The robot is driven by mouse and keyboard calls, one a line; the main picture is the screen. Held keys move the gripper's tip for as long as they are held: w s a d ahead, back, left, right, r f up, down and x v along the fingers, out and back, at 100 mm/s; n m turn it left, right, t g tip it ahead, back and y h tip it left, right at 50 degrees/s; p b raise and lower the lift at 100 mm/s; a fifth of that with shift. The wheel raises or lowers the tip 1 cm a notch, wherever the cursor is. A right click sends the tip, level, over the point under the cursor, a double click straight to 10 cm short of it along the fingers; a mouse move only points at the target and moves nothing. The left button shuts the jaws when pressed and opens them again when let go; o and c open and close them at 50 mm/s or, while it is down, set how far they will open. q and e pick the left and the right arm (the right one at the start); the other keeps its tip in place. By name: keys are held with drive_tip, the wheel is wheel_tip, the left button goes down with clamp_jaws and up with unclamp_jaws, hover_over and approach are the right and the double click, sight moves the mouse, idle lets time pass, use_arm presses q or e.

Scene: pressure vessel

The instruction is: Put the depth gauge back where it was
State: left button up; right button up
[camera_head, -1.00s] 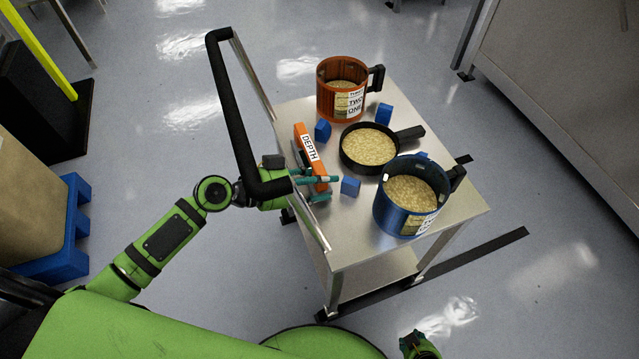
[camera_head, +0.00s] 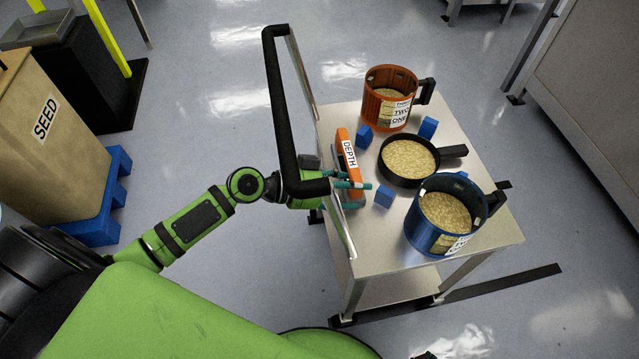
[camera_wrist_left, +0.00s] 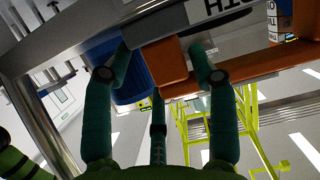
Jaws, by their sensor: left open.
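The depth gauge (camera_head: 346,170) is orange with a white DEPTH label. It stands on the left side of the metal cart top (camera_head: 372,235), beside the black handle. My left gripper (camera_head: 357,191) is at its near end, with teal fingers open. In the left wrist view, orange parts of the gauge (camera_wrist_left: 168,68) show between and beyond the spread fingers of my left gripper (camera_wrist_left: 160,55); I cannot tell whether they touch. My right gripper is not in view.
The cart also holds an orange pot (camera_head: 388,110), a black pan (camera_head: 408,160) and a blue pot (camera_head: 440,222), all with grain, and several small blue blocks (camera_head: 384,197). The black cart handle (camera_head: 280,105) rises over my left wrist. A SEED box (camera_head: 45,150) stands left.

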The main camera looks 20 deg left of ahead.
use_arm(q)
drive_tip(key=b+v, duration=0.1)
drive_tip(key=v, duration=1)
